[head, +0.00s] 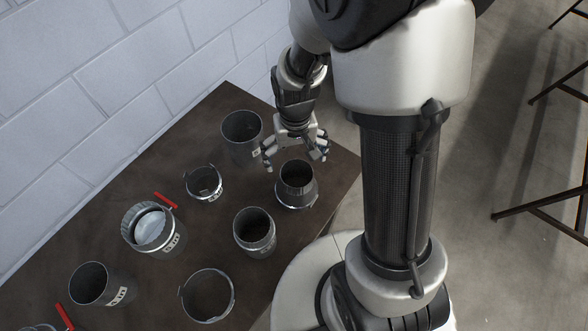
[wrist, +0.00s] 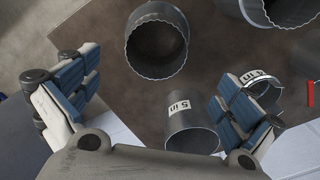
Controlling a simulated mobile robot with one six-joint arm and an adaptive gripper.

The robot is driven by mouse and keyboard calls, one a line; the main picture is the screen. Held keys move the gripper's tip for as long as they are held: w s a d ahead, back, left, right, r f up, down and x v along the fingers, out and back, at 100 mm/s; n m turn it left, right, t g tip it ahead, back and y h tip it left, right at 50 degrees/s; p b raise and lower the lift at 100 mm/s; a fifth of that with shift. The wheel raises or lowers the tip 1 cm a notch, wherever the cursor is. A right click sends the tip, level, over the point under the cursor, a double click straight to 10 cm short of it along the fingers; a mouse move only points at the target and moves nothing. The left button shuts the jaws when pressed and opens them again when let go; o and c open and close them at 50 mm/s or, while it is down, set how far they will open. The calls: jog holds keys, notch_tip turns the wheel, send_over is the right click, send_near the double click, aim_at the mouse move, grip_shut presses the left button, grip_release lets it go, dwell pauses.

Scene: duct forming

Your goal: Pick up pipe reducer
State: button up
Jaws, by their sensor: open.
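The likely pipe reducer (head: 297,197) is a grey metal piece with a dark round opening and a wider lower body. It stands upright near the table's right edge in the head view. In the wrist view it (wrist: 157,45) appears at top centre with a crimped rim. My gripper (head: 296,152) is open and empty, just behind and above the reducer in the head view, and not touching it. In the wrist view my gripper's (wrist: 155,98) blue-padded fingers are spread wide, with the reducer beyond them.
A clamp ring (head: 204,184), another pipe (head: 255,233) and several ducts share the brown table (head: 165,275). A white wall borders it.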

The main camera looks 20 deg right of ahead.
jog(key=f+b, duration=0.1)
jog(key=f, duration=0.8)
jog(key=f+b, duration=0.1)
jog(key=f, duration=0.4)
jog(key=shift+d+b, duration=0.3)
jog(key=shift+c, duration=0.4)
jog(key=c, duration=1)
